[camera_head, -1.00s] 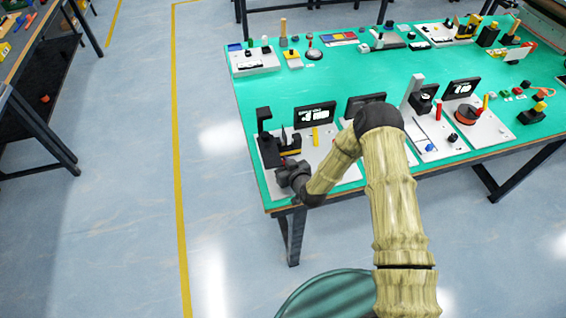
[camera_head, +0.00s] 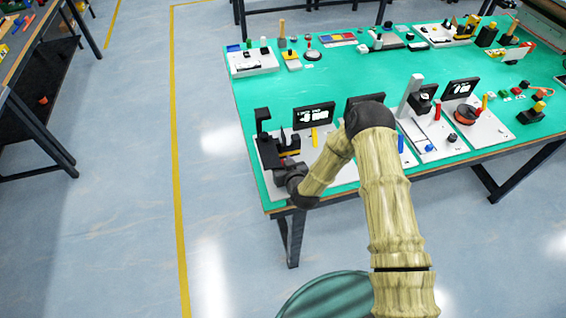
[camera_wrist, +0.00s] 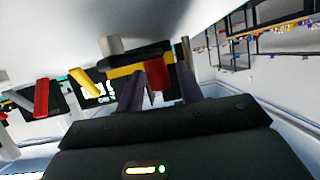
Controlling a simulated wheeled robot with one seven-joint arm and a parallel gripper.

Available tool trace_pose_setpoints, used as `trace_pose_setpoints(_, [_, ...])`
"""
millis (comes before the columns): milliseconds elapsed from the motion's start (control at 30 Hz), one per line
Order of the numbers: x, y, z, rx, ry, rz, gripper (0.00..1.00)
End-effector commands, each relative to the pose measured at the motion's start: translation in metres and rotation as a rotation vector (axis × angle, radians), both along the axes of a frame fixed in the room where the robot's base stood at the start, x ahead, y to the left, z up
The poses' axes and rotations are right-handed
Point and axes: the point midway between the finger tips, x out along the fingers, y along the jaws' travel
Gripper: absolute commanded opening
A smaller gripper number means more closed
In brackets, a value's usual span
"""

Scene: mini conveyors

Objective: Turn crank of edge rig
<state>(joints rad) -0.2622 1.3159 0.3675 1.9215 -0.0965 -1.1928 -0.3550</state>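The edge rig, a pale plate (camera_head: 328,175) with a black post and bracket (camera_head: 263,125), stands at the table's near left corner. In the wrist view a black bar with a yellow strip (camera_wrist: 138,70) lies ahead, with a grey cylinder (camera_wrist: 111,45) at its left. A red handle (camera_wrist: 156,75), apparently the crank's grip, shows between my fingertips. My gripper (camera_wrist: 165,88) is open, with a visible gap between the handle and the right finger.
A small display (camera_head: 314,115) and a yellow upright piece (camera_head: 315,137) stand on the rig's right side. More rigs line the front edge to the right, partly behind my arm. The green table (camera_head: 330,82) is clear in the middle.

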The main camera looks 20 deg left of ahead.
Motion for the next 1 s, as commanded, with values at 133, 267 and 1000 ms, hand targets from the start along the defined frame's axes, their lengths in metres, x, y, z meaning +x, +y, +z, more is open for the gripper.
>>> trace_pose_setpoints(133, [0.000, 0.000, 0.000, 0.000, 0.000, 0.000, 0.42])
trace_pose_setpoints(267, [0.000, 0.000, 0.000, 0.000, 0.000, 0.000, 0.42])
trace_pose_setpoints(1000, [-0.064, -0.046, 0.030, -0.001, 0.002, 0.001, 0.42])
